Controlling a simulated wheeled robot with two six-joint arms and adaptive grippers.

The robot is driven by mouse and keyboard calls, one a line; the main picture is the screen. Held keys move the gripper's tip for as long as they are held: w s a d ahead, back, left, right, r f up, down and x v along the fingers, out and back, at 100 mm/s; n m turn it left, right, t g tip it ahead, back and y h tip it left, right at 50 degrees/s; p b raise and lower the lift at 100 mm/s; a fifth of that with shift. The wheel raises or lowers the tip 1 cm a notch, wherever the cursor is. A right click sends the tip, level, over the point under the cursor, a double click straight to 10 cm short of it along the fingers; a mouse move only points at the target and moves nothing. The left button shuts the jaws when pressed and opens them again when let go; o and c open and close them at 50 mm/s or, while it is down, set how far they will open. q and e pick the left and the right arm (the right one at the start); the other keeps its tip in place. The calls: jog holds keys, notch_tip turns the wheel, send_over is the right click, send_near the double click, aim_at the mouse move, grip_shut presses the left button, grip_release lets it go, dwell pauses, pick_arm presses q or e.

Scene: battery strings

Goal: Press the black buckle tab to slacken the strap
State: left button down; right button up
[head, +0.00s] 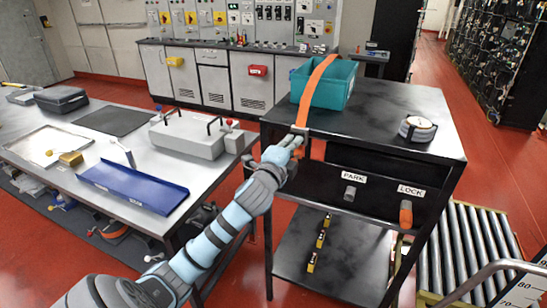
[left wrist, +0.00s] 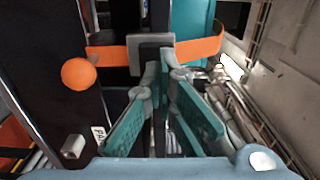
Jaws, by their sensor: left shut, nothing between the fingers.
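The orange strap (head: 317,85) runs over the teal bin (head: 338,88) and down to the near edge of the black cart's top. The buckle (head: 299,129) sits on the strap at that edge. In the left wrist view the buckle (left wrist: 136,40) is a grey frame around the orange strap (left wrist: 198,48). The black tab is not clearly distinguishable from the dark parts around it. My left gripper (head: 296,142) is shut and empty, just below the buckle. In the left wrist view its fingertips (left wrist: 164,70) point at the buckle, close to it; contact cannot be told. My right gripper is out of view.
An orange ball (left wrist: 79,74) shows beside the strap. The black cart (head: 405,97) carries a round gauge-like object (head: 417,128), with PARK (head: 349,193) and LOCK (head: 405,213) knobs on its front. A grey table (head: 150,134) with a blue tray (head: 132,186) stands left.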

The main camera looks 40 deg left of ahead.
pick_arm(q)
jog(key=v, duration=1.2)
jog(key=shift+r, duration=0.25)
jog(key=shift+a, duration=0.1)
